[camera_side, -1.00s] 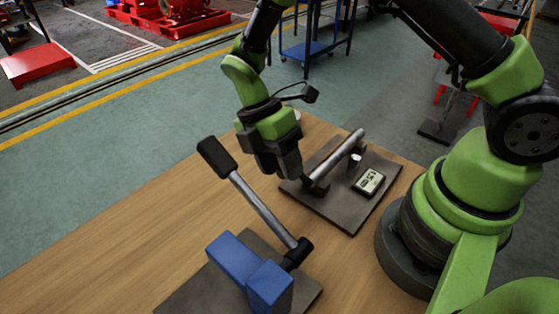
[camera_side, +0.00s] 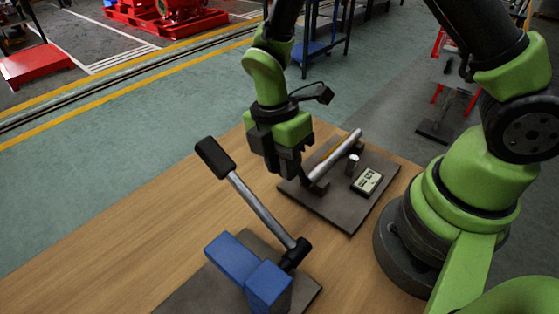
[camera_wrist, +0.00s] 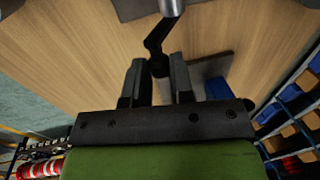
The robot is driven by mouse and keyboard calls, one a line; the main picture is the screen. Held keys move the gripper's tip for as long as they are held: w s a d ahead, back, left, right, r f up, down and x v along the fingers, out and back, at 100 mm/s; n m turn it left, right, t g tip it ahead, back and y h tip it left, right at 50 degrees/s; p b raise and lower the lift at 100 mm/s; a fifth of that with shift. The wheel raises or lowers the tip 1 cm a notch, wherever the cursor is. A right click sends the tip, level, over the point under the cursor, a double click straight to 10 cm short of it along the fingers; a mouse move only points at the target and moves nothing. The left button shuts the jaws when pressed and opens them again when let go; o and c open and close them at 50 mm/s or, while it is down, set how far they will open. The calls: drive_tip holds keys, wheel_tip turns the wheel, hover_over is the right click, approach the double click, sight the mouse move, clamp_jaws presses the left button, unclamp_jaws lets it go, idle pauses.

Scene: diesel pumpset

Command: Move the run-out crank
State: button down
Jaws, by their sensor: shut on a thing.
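The run-out crank (camera_wrist: 155,40) is a bent black arm at the end of a silver rod (camera_side: 335,157), which also shows at the top of the wrist view (camera_wrist: 172,6). The rod sits over a dark plate (camera_side: 345,215) on the wooden table. My gripper (camera_wrist: 158,68) is shut on the crank's black end, which lies between the two fingers in the wrist view. In the side view my gripper (camera_side: 288,172) is at the rod's near left end. There it hides most of the crank.
A blue block (camera_side: 255,275) with a long lever (camera_side: 258,205) and black grip stands on a second plate at the front. The lever rises close to my gripper's left. A small meter (camera_side: 368,181) lies on the far plate. The table's left part (camera_side: 110,235) is clear.

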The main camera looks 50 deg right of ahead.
drive_tip(key=shift+s+r+t, duration=0.25)
drive_tip(key=shift+s+t, duration=0.35)
drive_tip(key=shift+t, duration=0.7)
drive_tip(key=shift+s, duration=0.1)
drive_tip(key=c, duration=1)
unclamp_jaws()
drive_tip(key=r, duration=1)
drive_tip(key=shift+s, duration=0.35)
